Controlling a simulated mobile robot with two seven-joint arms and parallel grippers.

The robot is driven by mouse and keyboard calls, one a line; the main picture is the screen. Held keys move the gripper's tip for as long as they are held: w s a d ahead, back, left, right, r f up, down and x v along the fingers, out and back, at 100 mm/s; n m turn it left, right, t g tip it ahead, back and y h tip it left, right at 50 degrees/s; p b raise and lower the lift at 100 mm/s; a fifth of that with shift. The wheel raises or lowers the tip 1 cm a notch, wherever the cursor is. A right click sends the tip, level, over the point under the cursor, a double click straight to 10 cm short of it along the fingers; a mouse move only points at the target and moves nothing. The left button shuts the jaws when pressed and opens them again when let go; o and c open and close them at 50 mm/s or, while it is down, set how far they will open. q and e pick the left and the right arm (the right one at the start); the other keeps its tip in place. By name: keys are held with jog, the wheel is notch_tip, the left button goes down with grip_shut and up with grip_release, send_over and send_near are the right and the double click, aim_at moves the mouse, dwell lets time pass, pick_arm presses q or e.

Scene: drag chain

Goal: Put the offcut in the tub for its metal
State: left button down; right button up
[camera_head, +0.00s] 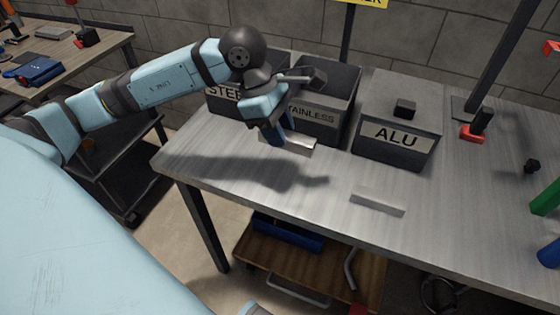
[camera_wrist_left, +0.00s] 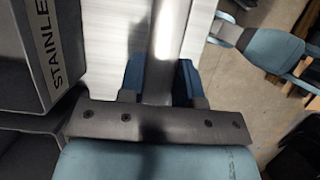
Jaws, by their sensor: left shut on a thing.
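My left gripper (camera_head: 275,134) is shut on a grey metal offcut (camera_head: 301,145), held above the table in front of the STAINLESS tub. In the left wrist view the offcut (camera_wrist_left: 166,45) runs as a long bar between the blue fingers. The STEEL tub (camera_head: 226,96) is partly hidden behind my arm. The STAINLESS tub (camera_head: 335,121) is open at the top, and its labelled side shows in the left wrist view (camera_wrist_left: 50,45). My right gripper does not show.
A second silver metal strip (camera_head: 378,202) lies on the table (camera_head: 455,200) near its front edge. Green and blue items are at the far right. The table's front middle is otherwise clear.

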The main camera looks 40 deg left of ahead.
pick_arm(q)
send_over(286, 175)
jog(key=a, duration=0.2)
jog(key=f, duration=0.5)
jog(key=shift+s+d+f+b, duration=0.1)
jog(key=shift+s+d+b, duration=0.15)
jog(key=shift+b, duration=0.1)
jog(key=shift+f, duration=0.45)
notch_tip(286, 175, down, 2)
jog(key=shift+f+b, duration=0.25)
jog(key=shift+b, duration=0.25)
jog(key=shift+f, duration=0.45)
jog(key=c, duration=1.1)
grip_release()
jog(key=o, duration=0.3)
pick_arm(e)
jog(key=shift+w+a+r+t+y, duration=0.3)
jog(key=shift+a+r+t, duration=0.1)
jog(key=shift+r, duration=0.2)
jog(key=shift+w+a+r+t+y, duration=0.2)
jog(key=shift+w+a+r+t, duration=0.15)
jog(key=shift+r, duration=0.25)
